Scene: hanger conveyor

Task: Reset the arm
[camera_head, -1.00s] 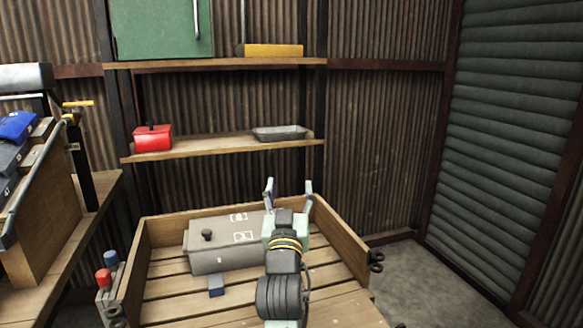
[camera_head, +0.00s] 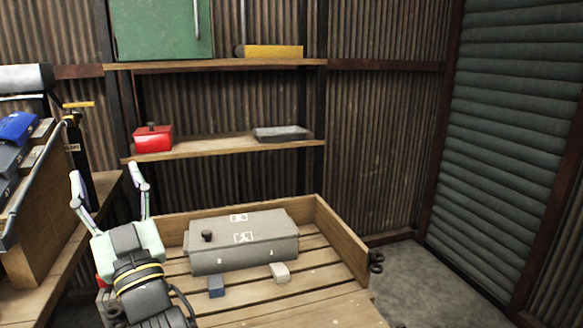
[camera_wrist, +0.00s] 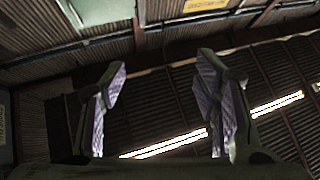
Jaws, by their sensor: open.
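My gripper (camera_head: 108,188) is at the left of the head view, fingers up and spread apart, with nothing between them. It stands in front of the left end of the wooden crate (camera_head: 345,240). In the wrist view my gripper (camera_wrist: 160,105) is also open and empty, facing the ceiling and upper walls. My arm hides the crate's left front corner.
The crate holds a grey box (camera_head: 265,240) with a black knob, a small blue block (camera_head: 216,287) and a pale block (camera_head: 280,272). A shelf (camera_head: 215,146) carries a red box (camera_head: 153,139) and a grey tray (camera_head: 280,133). A workbench (camera_head: 100,200) stands close at left.

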